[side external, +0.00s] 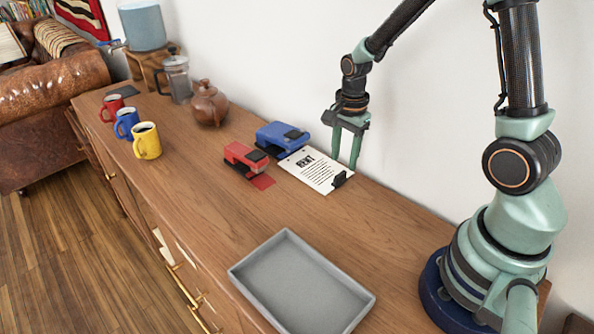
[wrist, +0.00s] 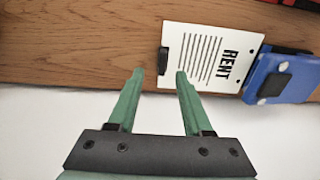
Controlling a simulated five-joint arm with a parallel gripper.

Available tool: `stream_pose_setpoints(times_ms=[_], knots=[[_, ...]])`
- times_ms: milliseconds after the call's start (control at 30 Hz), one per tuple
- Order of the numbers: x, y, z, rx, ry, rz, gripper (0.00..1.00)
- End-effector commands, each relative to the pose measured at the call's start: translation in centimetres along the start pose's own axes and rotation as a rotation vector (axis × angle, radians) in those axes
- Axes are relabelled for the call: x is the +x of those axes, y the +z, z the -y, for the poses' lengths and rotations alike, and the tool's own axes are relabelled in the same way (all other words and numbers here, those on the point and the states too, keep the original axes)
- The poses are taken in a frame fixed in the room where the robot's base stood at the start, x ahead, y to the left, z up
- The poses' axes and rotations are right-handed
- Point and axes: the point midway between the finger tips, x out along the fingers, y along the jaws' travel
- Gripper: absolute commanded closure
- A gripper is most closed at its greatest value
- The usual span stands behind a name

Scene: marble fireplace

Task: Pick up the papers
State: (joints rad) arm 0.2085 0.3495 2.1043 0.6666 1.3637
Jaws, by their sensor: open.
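The papers (side external: 310,171) are white sheets headed "RENT", lying on the wooden sideboard with a black clip at one end. One end lies by the blue hole punch (side external: 283,138). In the wrist view the papers (wrist: 213,50) lie beyond my fingertips, with the blue punch (wrist: 275,80) at their right. My gripper (side external: 346,163) is open and empty, pointing down near the clip end, on the wall side. In the wrist view my gripper (wrist: 160,72) has its right fingertip near the papers' edge and its left fingertip over bare wood. I cannot tell its exact height.
A red hole punch (side external: 245,157) sits beside the blue one. A grey tray (side external: 252,262) stands at the front. A brown teapot (side external: 209,105), French press (side external: 176,78) and three mugs (side external: 146,141) are farther back. The white wall runs close behind my gripper. Wood between punches and tray is clear.

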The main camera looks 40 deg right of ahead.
Motion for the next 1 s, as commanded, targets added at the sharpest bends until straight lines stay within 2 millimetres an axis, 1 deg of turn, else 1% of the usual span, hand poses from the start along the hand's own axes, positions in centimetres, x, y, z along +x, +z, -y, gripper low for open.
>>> stream_pose_setpoints(times_ms=[167, 500, 633, 833, 867, 900, 967, 1000], knots=[[1.0, 0.0, 0.0, -0.001, 0.002, 0.000, 0.50], [5.0, -0.1, 0.4, -0.001, 0.001, 0.000, 0.50], [5.7, -0.1, 0.4, -0.001, 0.000, 0.000, 0.50], [5.7, -0.1, 0.4, -0.001, -0.002, 0.000, 0.50], [5.7, -0.1, 0.4, -0.001, -0.002, 0.000, 0.54], [5.7, -0.1, 0.4, -0.002, -0.002, 0.000, 0.69], [5.7, -0.1, 0.4, -0.002, -0.001, 0.000, 0.92], [5.7, -0.1, 0.4, -0.002, -0.001, 0.000, 1.00]])
